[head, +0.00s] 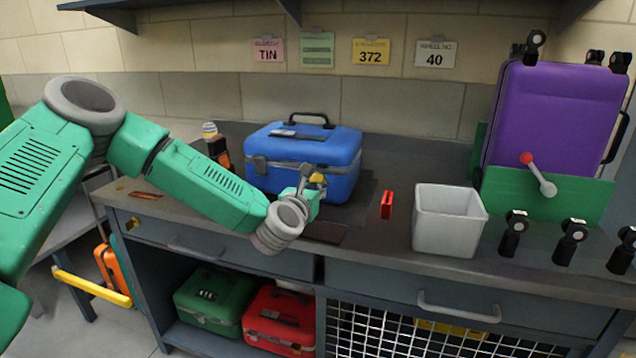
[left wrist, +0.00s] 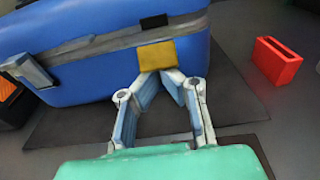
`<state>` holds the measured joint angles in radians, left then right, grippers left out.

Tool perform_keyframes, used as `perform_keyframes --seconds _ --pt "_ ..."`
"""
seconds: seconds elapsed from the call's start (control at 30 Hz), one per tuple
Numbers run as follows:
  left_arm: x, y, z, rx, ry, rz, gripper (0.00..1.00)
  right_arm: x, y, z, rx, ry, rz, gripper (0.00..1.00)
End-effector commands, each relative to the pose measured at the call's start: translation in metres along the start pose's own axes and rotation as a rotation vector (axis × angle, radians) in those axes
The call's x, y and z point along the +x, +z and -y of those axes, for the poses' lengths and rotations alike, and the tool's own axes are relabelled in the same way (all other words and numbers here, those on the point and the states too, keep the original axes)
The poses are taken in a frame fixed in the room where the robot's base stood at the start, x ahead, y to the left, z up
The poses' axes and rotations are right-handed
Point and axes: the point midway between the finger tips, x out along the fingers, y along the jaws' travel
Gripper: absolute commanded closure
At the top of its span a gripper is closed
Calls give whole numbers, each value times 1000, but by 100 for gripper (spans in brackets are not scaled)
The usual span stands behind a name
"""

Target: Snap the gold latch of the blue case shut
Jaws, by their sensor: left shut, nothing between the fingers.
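The blue case (head: 340,180) stands upright on a dark mat on the bench, its lid down and its black handle on top. My left gripper (head: 309,178) is in front of the case. In the left wrist view its fingertips (left wrist: 161,76) are together and empty, at the latch's lower edge; I cannot tell whether they touch it. A grey latch (left wrist: 28,72) is at the case's left. My right gripper is not in view.
A red block-like piece (head: 387,205) and a white bin (head: 449,222) stand to the right of the case. An orange-and-black object (head: 218,150) is at its left. A purple case (head: 555,115) stands at the far right. Bench between case and bin is mostly clear.

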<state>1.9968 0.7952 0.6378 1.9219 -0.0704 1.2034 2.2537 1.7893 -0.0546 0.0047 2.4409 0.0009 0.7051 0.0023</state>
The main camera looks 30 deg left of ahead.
Motion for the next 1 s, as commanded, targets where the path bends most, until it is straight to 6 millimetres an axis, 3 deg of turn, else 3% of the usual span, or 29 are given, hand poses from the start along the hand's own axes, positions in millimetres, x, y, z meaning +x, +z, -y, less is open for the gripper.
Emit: perform_keyframes --seconds 0.6,1.0 --pt "-2 21 1 -1 -1 2 100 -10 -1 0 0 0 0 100" --pt "-8 18 0 -1 0 0 100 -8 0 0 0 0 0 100"
